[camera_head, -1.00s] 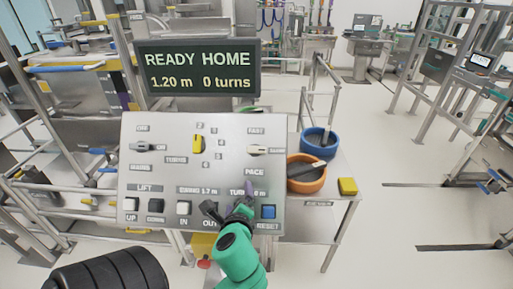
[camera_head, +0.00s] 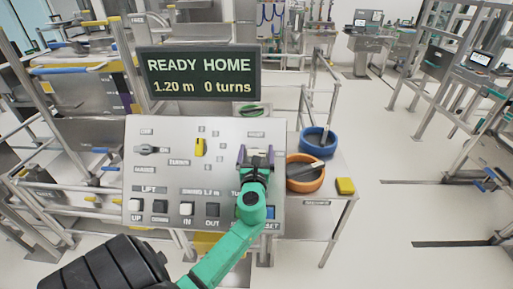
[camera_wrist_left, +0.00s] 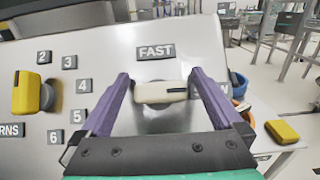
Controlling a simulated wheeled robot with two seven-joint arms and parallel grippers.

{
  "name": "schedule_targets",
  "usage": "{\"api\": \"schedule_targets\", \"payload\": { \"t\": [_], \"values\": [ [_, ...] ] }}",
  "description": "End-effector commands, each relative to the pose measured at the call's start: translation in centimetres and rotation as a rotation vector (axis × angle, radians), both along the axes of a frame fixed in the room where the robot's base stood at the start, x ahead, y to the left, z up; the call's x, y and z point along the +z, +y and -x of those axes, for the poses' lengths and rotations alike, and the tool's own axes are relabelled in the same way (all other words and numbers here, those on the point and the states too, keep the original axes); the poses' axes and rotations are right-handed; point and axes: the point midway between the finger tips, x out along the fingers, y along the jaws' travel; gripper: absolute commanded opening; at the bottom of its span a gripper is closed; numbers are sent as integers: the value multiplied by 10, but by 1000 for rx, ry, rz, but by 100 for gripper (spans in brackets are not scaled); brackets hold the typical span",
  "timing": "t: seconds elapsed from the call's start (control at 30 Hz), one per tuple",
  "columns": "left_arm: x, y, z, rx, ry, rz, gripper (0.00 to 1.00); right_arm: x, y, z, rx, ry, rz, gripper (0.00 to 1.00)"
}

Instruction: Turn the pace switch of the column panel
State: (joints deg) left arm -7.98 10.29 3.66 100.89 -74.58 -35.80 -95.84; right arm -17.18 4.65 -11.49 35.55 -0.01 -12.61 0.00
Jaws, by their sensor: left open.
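The column panel (camera_head: 160,185) is a sloped grey plate facing me. Its pace switch (camera_wrist_left: 160,92) is a cream knob on a round grey base, lying about level in the left wrist view, its dark mark at the right end. A FAST label (camera_wrist_left: 156,52) sits above it; another label to its right is partly covered by a finger. My left gripper (camera_head: 256,152) is open in front of the panel's upper right. In the left wrist view its purple fingers (camera_wrist_left: 160,82) stand on either side of the knob, with gaps visible. In the head view the gripper mostly hides the switch.
A yellow turns knob (camera_wrist_left: 28,95) is left of the gripper. A display (camera_head: 200,74) above the panel reads READY HOME, 1.20 m, 0 turns. Push buttons (camera_head: 160,207) line the lower panel. Blue (camera_head: 318,138) and orange (camera_head: 304,172) bowls and a yellow block (camera_head: 345,186) stand right.

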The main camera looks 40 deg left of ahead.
Motion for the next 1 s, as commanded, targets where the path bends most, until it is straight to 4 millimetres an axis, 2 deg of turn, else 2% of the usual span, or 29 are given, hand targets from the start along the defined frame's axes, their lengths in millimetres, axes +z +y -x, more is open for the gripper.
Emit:
{"api": "schedule_targets", "payload": {
  "t": [0.23, 0.27, 0.4, 0.47, 1.0],
  "values": [
    [0, 2, -2, -1, -1, 1, 100, 0, 0, 0, 0, 1, -1, 50],
    [-1, 2, -2, -1, -1, 1, 96, 0, 0, 0, 0, 1, -1, 50],
    [0, 2, -2, 0, -1, 1, 43, 0, 0, 0, 0, 1, -1, 50],
    [0, 2, -2, 0, 0, 0, 22, 0, 0, 0, 0, 1, -1, 50],
    [-1, 2, -2, 91, -67, 87, 22, -6, 1, 1, -2, 0, -2, 50]
  ]
}}
